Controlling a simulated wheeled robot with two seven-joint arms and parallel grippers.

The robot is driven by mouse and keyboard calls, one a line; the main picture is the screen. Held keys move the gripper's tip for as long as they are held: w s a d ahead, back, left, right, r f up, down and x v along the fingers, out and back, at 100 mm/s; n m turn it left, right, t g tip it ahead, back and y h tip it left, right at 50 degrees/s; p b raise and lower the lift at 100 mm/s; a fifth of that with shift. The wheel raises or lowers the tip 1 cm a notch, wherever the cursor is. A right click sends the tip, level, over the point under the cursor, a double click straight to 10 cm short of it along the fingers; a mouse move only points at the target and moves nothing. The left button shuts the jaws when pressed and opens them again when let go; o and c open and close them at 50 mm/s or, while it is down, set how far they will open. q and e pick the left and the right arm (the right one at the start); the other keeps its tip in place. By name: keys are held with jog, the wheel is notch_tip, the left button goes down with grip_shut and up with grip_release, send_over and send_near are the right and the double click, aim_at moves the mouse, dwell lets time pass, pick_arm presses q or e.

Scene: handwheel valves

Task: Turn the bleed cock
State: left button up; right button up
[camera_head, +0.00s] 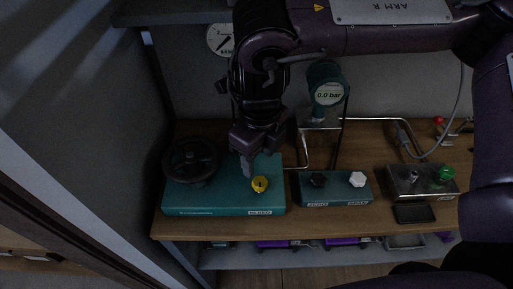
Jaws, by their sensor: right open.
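The bleed cock is a small yellow knob (260,184) near the right end of the top of a teal box (225,200). A label below it on the box's front seems to read BLEED. My right gripper (256,160) hangs above and just behind the yellow knob. It is open, with nothing visible between its fingers, and looks apart from the knob. The knob is in plain view, only its far side lies close to the fingers. My left gripper is not in view.
A dark handwheel (191,160) stands left of the knob on the teal box. A second teal box (335,193) with a black and a white knob sits to the right. A gauge (326,94) reading 0.0 bar stands behind. A metal box (422,182) with a green knob is further right.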

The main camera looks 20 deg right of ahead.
aim_at(260, 181)
jog(key=shift+d+f, duration=0.1)
jog(key=shift+d, duration=0.15)
jog(key=shift+f+b, duration=0.3)
jog(key=shift+b, duration=0.2)
notch_tip(260, 181, down, 7)
jog(key=b, duration=0.7)
jog(key=shift+a, duration=0.1)
jog(key=shift+r, duration=0.1)
jog(key=shift+c, duration=0.4)
jog(key=c, duration=0.6)
